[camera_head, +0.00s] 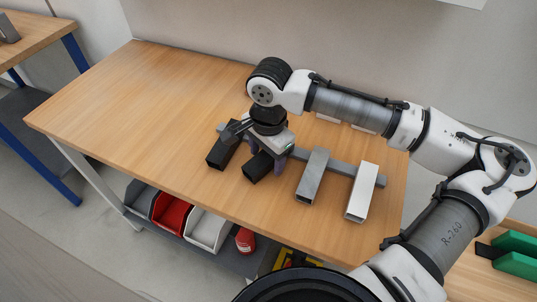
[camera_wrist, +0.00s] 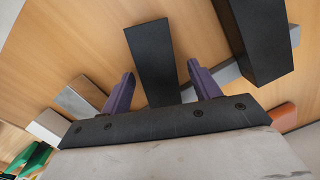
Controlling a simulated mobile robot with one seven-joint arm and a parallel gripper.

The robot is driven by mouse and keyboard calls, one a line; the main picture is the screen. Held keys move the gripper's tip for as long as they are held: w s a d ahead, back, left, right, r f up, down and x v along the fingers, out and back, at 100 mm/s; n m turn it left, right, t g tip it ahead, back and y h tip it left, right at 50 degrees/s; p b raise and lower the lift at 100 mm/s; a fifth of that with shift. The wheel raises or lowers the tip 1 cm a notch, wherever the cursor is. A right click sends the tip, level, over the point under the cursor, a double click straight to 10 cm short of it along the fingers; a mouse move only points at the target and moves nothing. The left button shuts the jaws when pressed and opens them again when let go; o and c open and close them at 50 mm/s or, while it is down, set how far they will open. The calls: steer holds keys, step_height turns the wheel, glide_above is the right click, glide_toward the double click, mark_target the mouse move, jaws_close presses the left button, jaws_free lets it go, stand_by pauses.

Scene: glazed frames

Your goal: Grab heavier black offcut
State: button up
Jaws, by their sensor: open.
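Two black offcuts lie on the wooden table, each with one end at a grey bar (camera_head: 336,164). In the head view, the left black offcut (camera_head: 218,157) is partly behind my wrist. The right black offcut (camera_head: 256,168) is under my gripper (camera_head: 267,162). In the wrist view, my gripper (camera_wrist: 162,70) is open, with one purple finger on each side of this black offcut (camera_wrist: 152,55); I see gaps on both sides. The other black offcut (camera_wrist: 252,40) is outside the fingers, at the right. Which is heavier cannot be told by sight.
A grey offcut (camera_head: 312,176) and a white offcut (camera_head: 361,192) lie to the right along the bar. The left half of the table (camera_head: 130,95) is bare. Red bin (camera_head: 171,212) and white bin (camera_head: 207,230) stand on a shelf below. An orange-brown object (camera_wrist: 284,117) shows in the wrist view.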

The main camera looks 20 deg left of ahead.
steer(key=shift+f, duration=0.15)
steer(key=shift+c, duration=0.3)
jaws_close()
